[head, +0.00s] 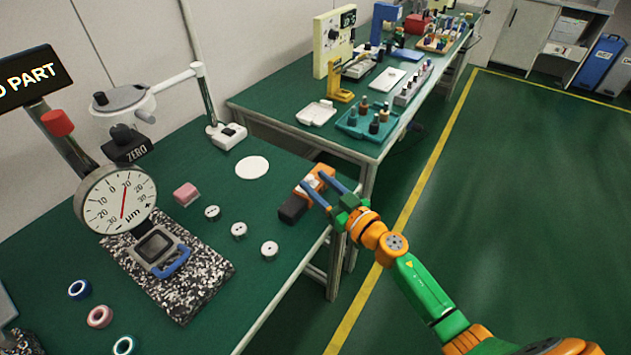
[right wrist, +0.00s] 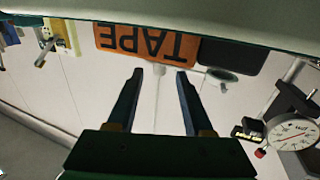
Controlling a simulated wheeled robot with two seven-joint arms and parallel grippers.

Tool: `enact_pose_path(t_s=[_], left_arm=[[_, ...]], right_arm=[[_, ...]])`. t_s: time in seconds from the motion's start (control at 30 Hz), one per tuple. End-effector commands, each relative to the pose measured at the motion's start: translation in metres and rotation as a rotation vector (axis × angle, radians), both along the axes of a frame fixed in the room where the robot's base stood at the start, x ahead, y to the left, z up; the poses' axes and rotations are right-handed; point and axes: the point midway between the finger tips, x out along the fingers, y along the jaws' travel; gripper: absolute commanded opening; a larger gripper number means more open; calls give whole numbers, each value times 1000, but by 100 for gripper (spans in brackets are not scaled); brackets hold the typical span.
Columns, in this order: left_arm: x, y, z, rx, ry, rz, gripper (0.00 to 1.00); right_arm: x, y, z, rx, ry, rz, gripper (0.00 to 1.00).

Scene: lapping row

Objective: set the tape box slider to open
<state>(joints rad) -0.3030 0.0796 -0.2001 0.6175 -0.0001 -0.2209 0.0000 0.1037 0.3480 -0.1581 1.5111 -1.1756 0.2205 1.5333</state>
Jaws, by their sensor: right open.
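The tape box (head: 327,176) sits near the right edge of the near green bench in the head view. Its orange part carries the word TAPE, seen upside down in the right wrist view (right wrist: 147,43). A dark block (head: 293,208) adjoins the orange part and also shows in the right wrist view (right wrist: 230,57). I cannot tell which part is the slider or how it is set. My right gripper (head: 314,182) is open, with its fingertips at the box and nothing between them. In the right wrist view the fingertips (right wrist: 160,74) lie just below the orange face; contact is unclear. My left gripper is out of view.
A dial gauge (head: 117,200) stands over a speckled plate (head: 200,290) at left. Several small rings, a pink block (head: 186,194) and a white disc (head: 252,167) lie on the bench. A second bench (head: 275,100) with trays stands behind. The floor at right is clear.

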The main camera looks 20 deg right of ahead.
Motion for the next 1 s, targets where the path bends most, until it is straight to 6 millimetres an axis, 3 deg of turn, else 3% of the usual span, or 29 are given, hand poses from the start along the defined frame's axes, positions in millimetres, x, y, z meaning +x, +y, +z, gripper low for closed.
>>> enact_pose_path(t_s=[0.3,0.37,0.5,1.0], left_arm=[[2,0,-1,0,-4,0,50],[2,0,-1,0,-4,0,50],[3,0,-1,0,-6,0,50],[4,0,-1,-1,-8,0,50]], right_arm=[[6,2,0,0,1,0,51],[6,2,0,0,1,0,38],[6,2,0,0,1,0,0],[5,2,-1,0,2,0,0]])
